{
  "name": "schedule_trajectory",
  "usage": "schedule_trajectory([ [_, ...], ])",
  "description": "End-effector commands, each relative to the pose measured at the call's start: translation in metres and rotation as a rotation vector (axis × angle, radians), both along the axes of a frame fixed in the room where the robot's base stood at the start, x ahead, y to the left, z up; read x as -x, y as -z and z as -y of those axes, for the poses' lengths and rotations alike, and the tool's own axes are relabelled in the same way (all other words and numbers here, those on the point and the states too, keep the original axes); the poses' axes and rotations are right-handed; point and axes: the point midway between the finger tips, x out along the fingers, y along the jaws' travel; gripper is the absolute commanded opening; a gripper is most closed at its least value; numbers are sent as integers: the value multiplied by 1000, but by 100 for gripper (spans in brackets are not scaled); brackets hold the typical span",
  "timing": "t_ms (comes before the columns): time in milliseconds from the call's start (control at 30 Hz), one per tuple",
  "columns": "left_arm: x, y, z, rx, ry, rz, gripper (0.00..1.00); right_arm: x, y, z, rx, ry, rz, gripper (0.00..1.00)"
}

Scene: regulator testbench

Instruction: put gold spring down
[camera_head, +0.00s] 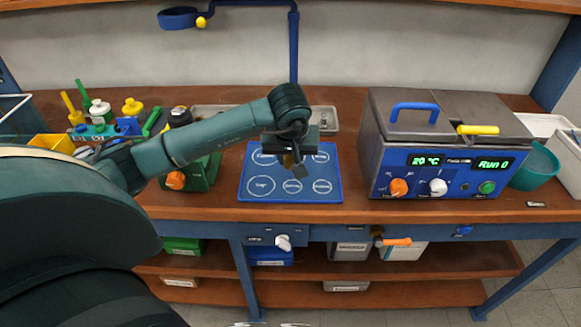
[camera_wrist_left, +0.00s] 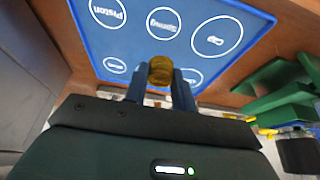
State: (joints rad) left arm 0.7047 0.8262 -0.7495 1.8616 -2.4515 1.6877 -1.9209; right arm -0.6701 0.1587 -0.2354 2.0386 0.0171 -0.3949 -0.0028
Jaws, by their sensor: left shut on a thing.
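My left gripper (camera_head: 291,166) reaches in from the left and hangs over the blue mat (camera_head: 302,197). It is shut on the gold spring (camera_wrist_left: 160,69), which shows between the two fingertips in the left wrist view. In the head view the spring (camera_head: 288,162) is small and partly hidden by the gripper. The mat has several white labelled circles; in the left wrist view the circles marked "Piston" and "Spring" are readable on the mat (camera_wrist_left: 136,43). The spring appears above the mat; its exact height I cannot tell. My right gripper is not in view.
A testbench unit (camera_head: 434,160) with knobs and a green display stands right of the mat. A green box with an orange knob (camera_head: 176,180) stands to the left, beside bottles and tools. A grey tray (camera_head: 324,118) lies behind the mat. A teal bowl (camera_head: 536,167) is far right.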

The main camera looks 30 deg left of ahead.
Motion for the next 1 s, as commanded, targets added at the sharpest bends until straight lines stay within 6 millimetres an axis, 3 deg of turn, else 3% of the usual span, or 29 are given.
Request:
schedule_trajectory([
  [333,1,38,1,2,0,-3,4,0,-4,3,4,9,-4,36],
  [733,0,46,0,-1,1,3,4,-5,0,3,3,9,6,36],
  [767,0,44,0,0,2,2,28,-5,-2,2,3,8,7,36],
  [1000,0,44,0,1,2,2,48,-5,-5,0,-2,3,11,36],
])
